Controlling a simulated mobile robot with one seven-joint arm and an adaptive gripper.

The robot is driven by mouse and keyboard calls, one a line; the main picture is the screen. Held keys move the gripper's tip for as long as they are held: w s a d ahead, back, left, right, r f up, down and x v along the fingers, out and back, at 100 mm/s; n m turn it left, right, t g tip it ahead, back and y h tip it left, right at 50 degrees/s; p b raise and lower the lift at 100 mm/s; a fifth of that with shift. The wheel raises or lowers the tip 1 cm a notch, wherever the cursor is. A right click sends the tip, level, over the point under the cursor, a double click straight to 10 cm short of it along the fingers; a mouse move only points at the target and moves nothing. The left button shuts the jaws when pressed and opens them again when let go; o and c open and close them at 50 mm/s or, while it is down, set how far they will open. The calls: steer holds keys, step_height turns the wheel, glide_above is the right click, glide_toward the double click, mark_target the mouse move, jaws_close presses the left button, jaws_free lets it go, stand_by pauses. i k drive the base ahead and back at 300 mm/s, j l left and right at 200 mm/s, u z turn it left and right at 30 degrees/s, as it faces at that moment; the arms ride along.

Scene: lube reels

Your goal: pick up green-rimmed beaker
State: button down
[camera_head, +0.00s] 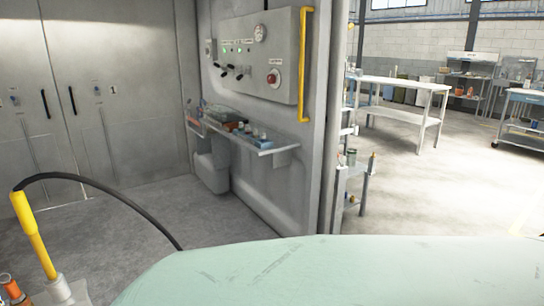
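I cannot make out a green-rimmed beaker for certain. A small grey-green vessel (352,158) stands on top of a narrow shelf rack just right of the grey wall's end. It is too small to tell whether its rim is green. My gripper is not in view.
The narrow rack (350,186) holds other small items. A wall shelf (262,150) carries several small things under a control panel (260,58) with a yellow handle (305,65). A white table (400,115) stands beyond. A scratched pale-green surface fills the bottom. Open floor (440,190) lies right.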

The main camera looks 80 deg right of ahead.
mark_target(351, 155)
steer(key=z, duration=3.25)
steer(key=i+j, duration=0.45)
steer(key=i+l+u, duration=0.1)
steer(key=i, duration=0.5)
steer(key=i+l+u, duration=0.15)
steer(key=i, duration=0.5)
steer(key=i+l, duration=0.2)
steer(key=l, duration=0.15)
steer(key=i+l, duration=0.15)
steer(key=l, duration=0.2)
steer(key=i+l+u, duration=0.1)
steer(key=l, duration=0.25)
steer(key=i+l, duration=0.45)
steer(key=l, duration=0.25)
steer(key=i+l, duration=0.15)
steer(key=l, duration=0.2)
steer(key=i+l+u, duration=0.1)
steer(key=l, duration=0.25)
steer(key=i, duration=0.1)
